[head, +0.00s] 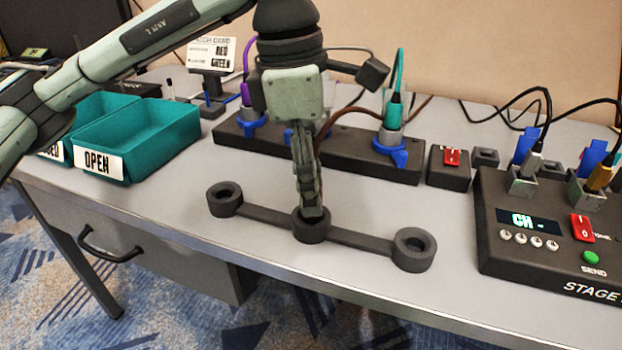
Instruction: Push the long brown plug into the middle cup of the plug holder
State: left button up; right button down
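The plug holder is a dark bar with three round cups: a left cup (224,197), a middle cup (311,229) and a right cup (414,249). My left gripper (312,211) points straight down with its fingertips at the mouth of the middle cup. Its fingers look closed together. A brown cable (343,110) arcs down to the gripper and disappears behind its fingers. The long brown plug itself is hidden by the fingers, so its depth in the cup does not show. My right gripper is out of view.
Behind stands a dark socket strip (352,160) with a teal plug (393,112) and a purple-cabled plug. A control box (545,258) with more plugs is at right. Teal trays (150,140) are at left. The table is clear around the holder.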

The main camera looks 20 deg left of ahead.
pick_arm(q)
jog(key=shift+o, duration=0.5)
notch_tip(320, 180, up, 12)
jog(key=a, duration=0.1)
jog(key=shift+s+a, duration=0.2)
dwell(0.3)
